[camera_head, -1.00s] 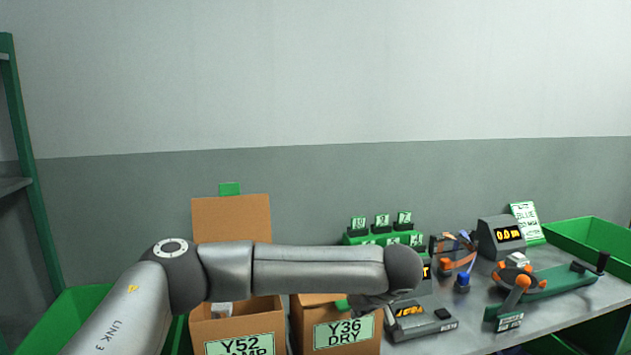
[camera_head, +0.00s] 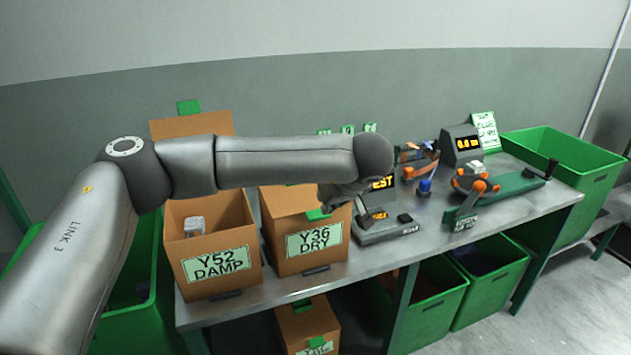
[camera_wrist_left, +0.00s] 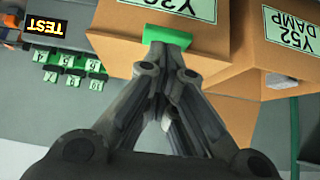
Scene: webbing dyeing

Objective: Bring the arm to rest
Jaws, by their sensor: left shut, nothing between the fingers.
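My left arm (camera_head: 290,162) comes in from the left and stretches across the view above the boxes. Its gripper (camera_head: 338,195) hangs below the arm's end, partly hidden, over the right side of the Y36 DRY box (camera_head: 314,243). In the left wrist view the gripper (camera_wrist_left: 168,62) is shut and empty, its fingers meeting in front of the box's green tab (camera_wrist_left: 167,35). I cannot tell whether it touches the tab. The Y52 DAMP box (camera_head: 218,265) stands open to the left with a pale item inside. My right gripper is out of view.
The grey table (camera_head: 400,262) carries a scale (camera_head: 388,228), a display (camera_head: 464,146) and a green winding device (camera_head: 505,188). Green bins (camera_head: 565,160) stand at the right end and beneath the table. Another cardboard box (camera_head: 308,325) is below. Floor is clear at the lower right.

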